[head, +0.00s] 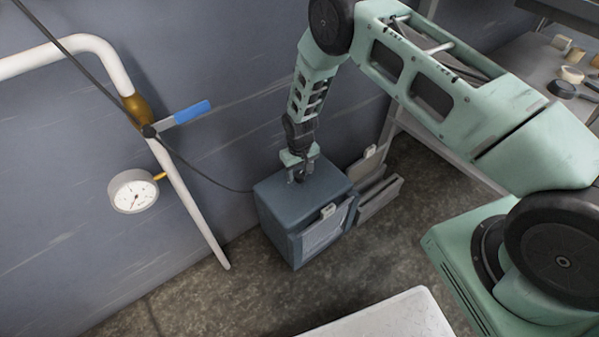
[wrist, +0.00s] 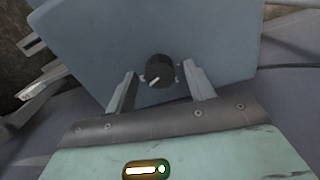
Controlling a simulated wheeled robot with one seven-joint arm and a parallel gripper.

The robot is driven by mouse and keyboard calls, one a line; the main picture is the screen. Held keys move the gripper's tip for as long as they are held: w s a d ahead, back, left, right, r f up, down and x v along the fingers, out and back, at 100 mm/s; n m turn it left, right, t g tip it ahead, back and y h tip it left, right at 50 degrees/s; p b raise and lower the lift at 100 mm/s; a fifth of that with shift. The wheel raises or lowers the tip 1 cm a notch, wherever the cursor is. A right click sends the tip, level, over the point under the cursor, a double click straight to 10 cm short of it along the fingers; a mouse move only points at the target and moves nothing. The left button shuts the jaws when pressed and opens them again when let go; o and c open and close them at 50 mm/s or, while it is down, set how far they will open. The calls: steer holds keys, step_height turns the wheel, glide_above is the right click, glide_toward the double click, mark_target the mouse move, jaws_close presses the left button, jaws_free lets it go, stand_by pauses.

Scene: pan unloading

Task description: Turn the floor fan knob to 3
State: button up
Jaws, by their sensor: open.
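The floor fan (head: 280,215) is a blue-grey box on the floor against the wall in the head view. Its flat top (wrist: 215,45) fills the upper middle of the wrist view. A round black knob (wrist: 159,70) with a white pointer line sits on that top. The pointer aims toward the lower left of the wrist picture; I cannot read the numbers around it. My gripper (wrist: 160,85) is open, with one finger on each side of the knob and gaps between. In the head view my gripper (head: 298,175) points down at the fan's top and hides the knob.
A white pipe (head: 185,190) with a blue lever (head: 192,112) and a pressure gauge (head: 133,191) runs along the wall at left. A black cable hangs to the fan. Grey panels (head: 380,195) stand right of the fan. A white surface (head: 390,316) lies in front.

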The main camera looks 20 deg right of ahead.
step_height(320, 180, up, 17)
steer(key=p, duration=0.3)
steer(key=shift+f, duration=0.15)
step_height(320, 180, up, 9)
glide_above(299, 174)
steer(key=s+a, duration=0.5)
steer(key=s+a+r+n+y, duration=0.15)
steer(key=s+a+r, duration=0.25)
steer(key=s+r, duration=0.55)
steer(key=s+d+r+n, duration=0.15)
steer(key=s+r, duration=0.25)
steer(key=s, duration=0.5)
steer(key=s+d+r+n, duration=0.15)
steer(key=s+r, duration=0.25)
steer(key=s, duration=0.6)
step_height(299, 174, up, 21)
steer(key=p, duration=2.1)
steer(key=shift+n+h, duration=0.45)
